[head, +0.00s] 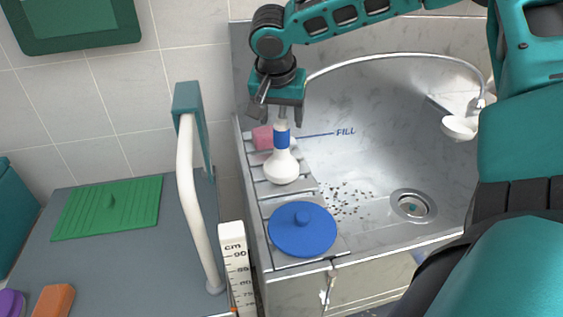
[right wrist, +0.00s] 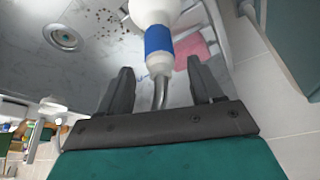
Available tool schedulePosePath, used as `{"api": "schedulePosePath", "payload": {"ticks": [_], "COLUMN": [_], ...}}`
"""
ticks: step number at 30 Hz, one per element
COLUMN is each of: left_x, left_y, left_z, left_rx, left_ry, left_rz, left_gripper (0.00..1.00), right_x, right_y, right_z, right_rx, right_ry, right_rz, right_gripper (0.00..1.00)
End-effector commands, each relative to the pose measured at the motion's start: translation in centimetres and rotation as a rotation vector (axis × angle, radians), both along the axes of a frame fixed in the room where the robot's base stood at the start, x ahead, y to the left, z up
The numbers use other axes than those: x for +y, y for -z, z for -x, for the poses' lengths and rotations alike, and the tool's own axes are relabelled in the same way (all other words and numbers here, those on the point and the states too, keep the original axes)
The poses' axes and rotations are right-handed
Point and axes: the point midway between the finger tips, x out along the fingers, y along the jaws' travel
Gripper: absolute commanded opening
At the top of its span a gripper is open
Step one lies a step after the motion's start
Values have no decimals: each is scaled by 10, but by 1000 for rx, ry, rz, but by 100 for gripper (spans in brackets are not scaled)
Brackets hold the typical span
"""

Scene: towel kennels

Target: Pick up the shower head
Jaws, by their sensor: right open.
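The shower head (head: 282,170) is white with a blue band and stands on the ribbed ledge at the left of the steel sink, its handle end up. A thin grey hose runs from it. My right gripper (head: 281,112) is above it, pointing down, with its fingers open on either side of the handle's top end. In the right wrist view, the shower head (right wrist: 158,38) lies just beyond the open fingertips (right wrist: 160,72), and the hose passes between the fingers. I cannot tell whether a finger touches it. My left gripper is not in view.
A pink block (head: 263,137) sits behind the shower head and a blue round lid (head: 302,230) in front. The sink basin (head: 375,165) holds dark specks near its drain (head: 413,206). A white grab rail (head: 193,200) and a measuring post (head: 236,260) stand left of the sink.

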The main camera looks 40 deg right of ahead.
Motion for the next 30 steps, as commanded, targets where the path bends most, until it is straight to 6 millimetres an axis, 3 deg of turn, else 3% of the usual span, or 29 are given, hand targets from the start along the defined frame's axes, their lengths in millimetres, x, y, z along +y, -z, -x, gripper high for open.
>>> {"api": "schedulePosePath", "payload": {"ticks": [8,17,30], "left_x": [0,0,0], "left_y": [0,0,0], "left_z": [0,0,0], "left_rx": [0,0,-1], "left_ry": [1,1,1], "left_rz": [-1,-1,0], "left_gripper": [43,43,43], "right_x": [-12,-13,-13], "right_y": [35,38,38], "right_z": [-9,-10,-10], "right_rx": [3,0,0], "right_ry": [2,1,1], "right_rz": [1,0,0], "right_gripper": [66,65,22]}}
